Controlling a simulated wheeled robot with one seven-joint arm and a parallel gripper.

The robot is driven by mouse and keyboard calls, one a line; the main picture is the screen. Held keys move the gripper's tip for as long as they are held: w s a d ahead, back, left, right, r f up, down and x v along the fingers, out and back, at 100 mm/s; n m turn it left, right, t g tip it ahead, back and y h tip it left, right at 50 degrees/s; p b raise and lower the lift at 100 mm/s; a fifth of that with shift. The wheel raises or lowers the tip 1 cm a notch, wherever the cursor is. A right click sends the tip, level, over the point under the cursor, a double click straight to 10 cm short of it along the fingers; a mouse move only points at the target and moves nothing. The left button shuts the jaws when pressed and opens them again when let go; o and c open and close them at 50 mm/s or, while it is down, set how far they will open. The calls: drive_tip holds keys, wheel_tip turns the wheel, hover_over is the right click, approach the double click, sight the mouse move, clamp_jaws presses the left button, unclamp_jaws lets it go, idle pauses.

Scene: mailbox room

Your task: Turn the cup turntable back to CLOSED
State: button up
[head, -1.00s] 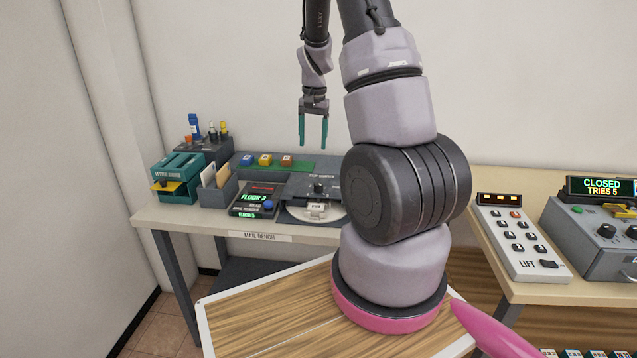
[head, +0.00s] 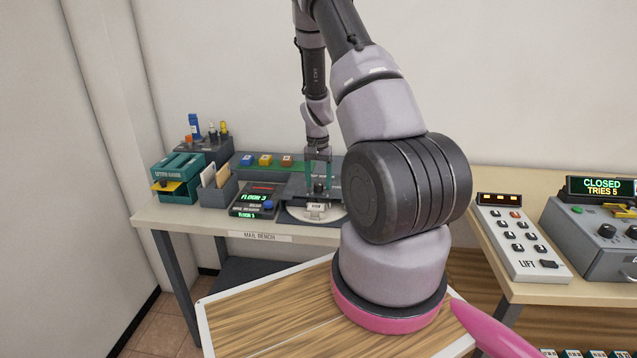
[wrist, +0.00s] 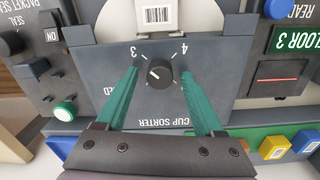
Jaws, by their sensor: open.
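The cup sorter panel (wrist: 150,108) fills the middle of the wrist view, appearing upside down. Its black round knob (wrist: 160,73) has a white pointer mark on its left side, toward the upper left. Readable dial marks include 3 and 4, plus letters ending in ED at the left. My gripper (wrist: 160,74) is open, its green fingers on either side of the knob, seemingly without touching it. In the head view my gripper (head: 319,186) is over the sorter. The pale turntable disc (head: 294,213) carries a white barcoded block (head: 316,211). The fingers partly cover the knob there.
Left of the sorter stands a reader unit (head: 255,201) showing FLOOR 3. Colored blocks lie on a green strip (head: 274,168) behind. A lift panel (head: 520,245) and a box whose display (head: 602,186) reads CLOSED, TRIES 5 stand right.

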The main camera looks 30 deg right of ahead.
drive_tip(key=shift+f, duration=0.2)
clamp_jaws()
idle(1.4)
